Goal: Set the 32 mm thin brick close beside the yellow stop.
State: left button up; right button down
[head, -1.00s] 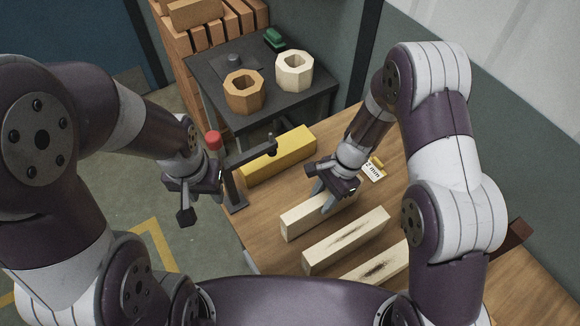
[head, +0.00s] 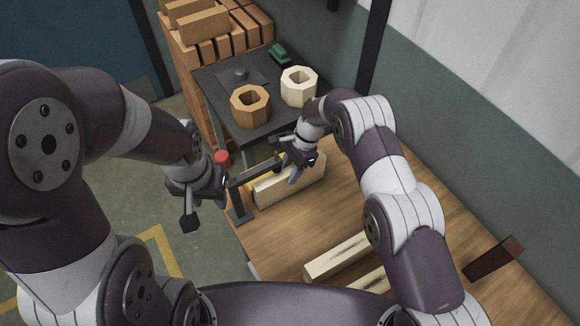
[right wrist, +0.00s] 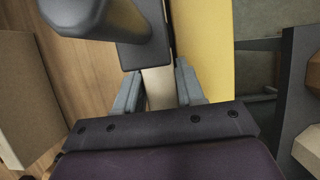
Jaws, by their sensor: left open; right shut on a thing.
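The thin brick, plain and pale cream (head: 309,180), is in my right gripper (head: 291,175), which is shut on it at the back left of the wooden table. The brick stands on edge, lengthwise along the yellow stop. The yellow stop (right wrist: 204,50) is a long block right beside the brick in the right wrist view; in the head view the brick and gripper mostly hide it. I cannot tell whether they touch, or whether the brick rests on the table. My left gripper (head: 188,204) is open and empty, left of the table.
Two pale bricks with dark marks lie at the front, the nearer-to-back one visible (head: 337,256). A dark bracket (head: 238,203) stands at the table's left edge. A dark side table (head: 226,90) holds an orange ring (head: 250,119) and a cream ring (head: 313,88). The middle of the table is clear.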

jog(key=shift+w, duration=0.15)
jog(key=shift+f, duration=0.1)
jog(key=c, duration=1.1)
grip_release()
jog(key=shift+f+b, duration=0.15)
jog(key=shift+b, duration=0.15)
jog(key=o, duration=0.4)
